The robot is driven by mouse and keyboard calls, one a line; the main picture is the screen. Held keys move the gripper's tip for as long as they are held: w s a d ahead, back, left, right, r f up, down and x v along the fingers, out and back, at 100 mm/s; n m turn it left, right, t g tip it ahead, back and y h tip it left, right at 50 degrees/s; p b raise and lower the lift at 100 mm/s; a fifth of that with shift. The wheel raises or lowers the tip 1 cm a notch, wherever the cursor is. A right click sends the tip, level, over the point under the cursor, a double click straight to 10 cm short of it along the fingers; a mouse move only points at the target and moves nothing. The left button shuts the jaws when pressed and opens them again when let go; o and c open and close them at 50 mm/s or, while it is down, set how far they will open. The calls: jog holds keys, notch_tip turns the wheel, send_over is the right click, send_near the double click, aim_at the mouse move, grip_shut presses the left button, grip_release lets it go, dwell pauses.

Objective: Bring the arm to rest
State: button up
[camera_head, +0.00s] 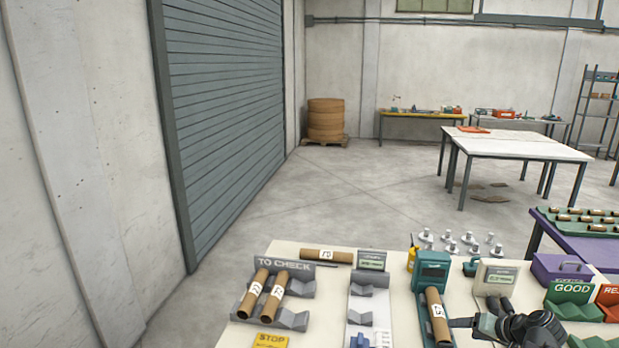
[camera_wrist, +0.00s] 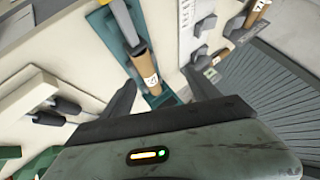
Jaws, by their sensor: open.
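My gripper (camera_head: 457,322) is at the right front of the bench, just right of the teal device (camera_head: 432,270). In the wrist view my gripper (camera_wrist: 161,92) has its two dark fingers spread wide, with nothing held between them. A brown cardboard tube (camera_head: 437,318) with a white label lies in the teal device's cradle. The tube (camera_wrist: 146,68) also shows beyond the gap between the fingers, seemingly apart from them. My arm's wrist covers part of the bench to the right of the device.
The grey TO CHECK rack (camera_head: 298,319) holds two labelled tubes; another tube (camera_head: 326,255) lies behind it. A grey cradle unit (camera_head: 369,307) stands in between. A green GOOD bin (camera_head: 572,290) and a red bin (camera_head: 608,296) are at the right. Open floor lies beyond the bench.

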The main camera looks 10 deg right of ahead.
jog(key=w+a+f+n+g+h, duration=0.1)
jog(key=a+f+n+g, duration=0.15)
jog(key=a, duration=1.05)
jog(key=w+a+f+n+g, duration=0.1)
jog(key=w+a+f+g, duration=0.15)
jog(key=a, duration=0.95)
jog(key=w+a+f+n+g+h, duration=0.1)
jog(key=a+f+n+g, duration=0.15)
jog(key=a, duration=1.05)
jog(key=s+a+f+g+b, duration=0.1)
jog(key=s+f+b, duration=0.2)
jog(key=f+b, duration=0.7)
